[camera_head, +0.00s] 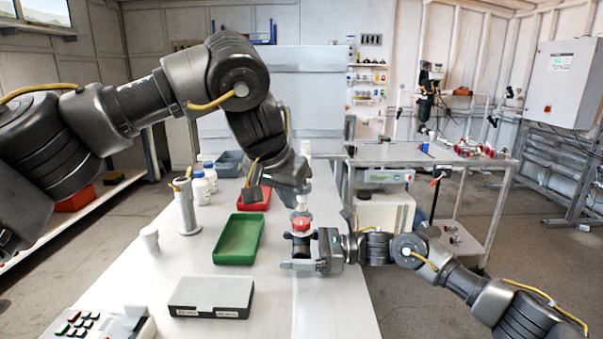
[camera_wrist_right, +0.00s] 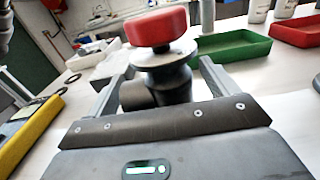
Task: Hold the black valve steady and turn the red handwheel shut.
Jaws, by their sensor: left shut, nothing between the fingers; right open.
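The black valve (camera_head: 301,246) stands on the white table with the red handwheel (camera_head: 302,223) on top. In the right wrist view the black valve body (camera_wrist_right: 160,80) is upright, with the red handwheel (camera_wrist_right: 157,25) above a pale disc. My right gripper (camera_head: 291,254) is open, its fingers on either side of the valve body; gaps show between fingers and body. My left gripper (camera_head: 300,203) is shut and empty, pointing down just above the handwheel. I cannot tell whether its tips touch the wheel.
A green tray (camera_head: 217,257) and a red tray (camera_head: 241,205) lie left of the valve. A grey-lidded box (camera_head: 248,281) is nearer the front. A metal cylinder (camera_head: 188,215), a white cup (camera_head: 149,240) and white bottles (camera_head: 201,189) stand further left. The table's right edge is close to the valve.

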